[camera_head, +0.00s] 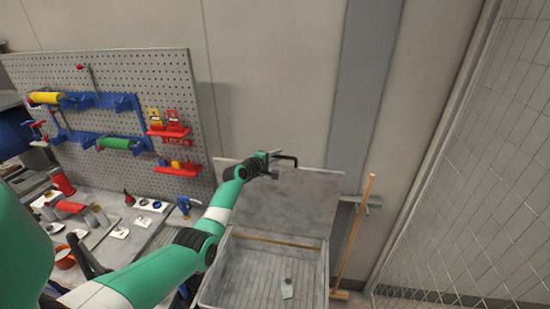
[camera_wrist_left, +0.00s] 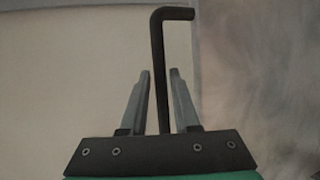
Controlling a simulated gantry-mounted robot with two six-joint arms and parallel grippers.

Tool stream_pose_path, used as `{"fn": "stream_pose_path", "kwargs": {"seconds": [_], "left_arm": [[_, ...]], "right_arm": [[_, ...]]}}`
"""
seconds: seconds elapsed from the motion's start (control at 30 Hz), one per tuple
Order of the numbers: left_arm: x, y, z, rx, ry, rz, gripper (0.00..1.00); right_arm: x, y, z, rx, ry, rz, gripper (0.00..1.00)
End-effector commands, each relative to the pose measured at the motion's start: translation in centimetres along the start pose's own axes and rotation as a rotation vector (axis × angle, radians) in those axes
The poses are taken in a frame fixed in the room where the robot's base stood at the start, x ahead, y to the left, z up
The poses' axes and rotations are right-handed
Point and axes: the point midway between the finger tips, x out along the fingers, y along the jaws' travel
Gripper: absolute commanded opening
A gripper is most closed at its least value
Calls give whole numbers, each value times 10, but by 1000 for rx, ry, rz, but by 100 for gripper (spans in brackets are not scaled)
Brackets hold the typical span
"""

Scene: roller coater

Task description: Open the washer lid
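The washer is a grey basin (camera_head: 262,268) at lower middle in the head view. Its lid (camera_head: 290,205), a flat grey panel, stands raised at the back, leaning near the wall, and the basin's inside shows. A black bent handle (camera_head: 289,158) is at the lid's top edge; it also shows in the left wrist view (camera_wrist_left: 158,60). My left gripper (camera_head: 273,163) is at the lid's top edge beside the handle. In the wrist view its fingers (camera_wrist_left: 160,80) are apart, with the handle's bar between them and narrow gaps on both sides. My right gripper is out of view.
A pegboard (camera_head: 140,75) with rollers and red holders stands at left above a cluttered workbench (camera_head: 100,215). A wooden-handled broom (camera_head: 355,230) leans right of the washer. A wire mesh fence (camera_head: 480,180) is at far right. A small pale item (camera_head: 287,290) lies in the basin.

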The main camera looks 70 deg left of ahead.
Motion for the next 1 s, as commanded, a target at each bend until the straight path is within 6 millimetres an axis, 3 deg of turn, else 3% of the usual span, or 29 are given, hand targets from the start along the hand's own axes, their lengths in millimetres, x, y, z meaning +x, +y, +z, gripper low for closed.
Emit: {"fn": "stream_pose_path", "kwargs": {"seconds": [0.27,0.7,1.0], "left_arm": [[-23,2,-1,1,1,1,30],[-101,0,-1,0,2,1,30],[-116,0,0,0,1,-1,30]], "right_arm": [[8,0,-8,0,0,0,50],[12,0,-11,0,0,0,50],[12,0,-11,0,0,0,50]]}}
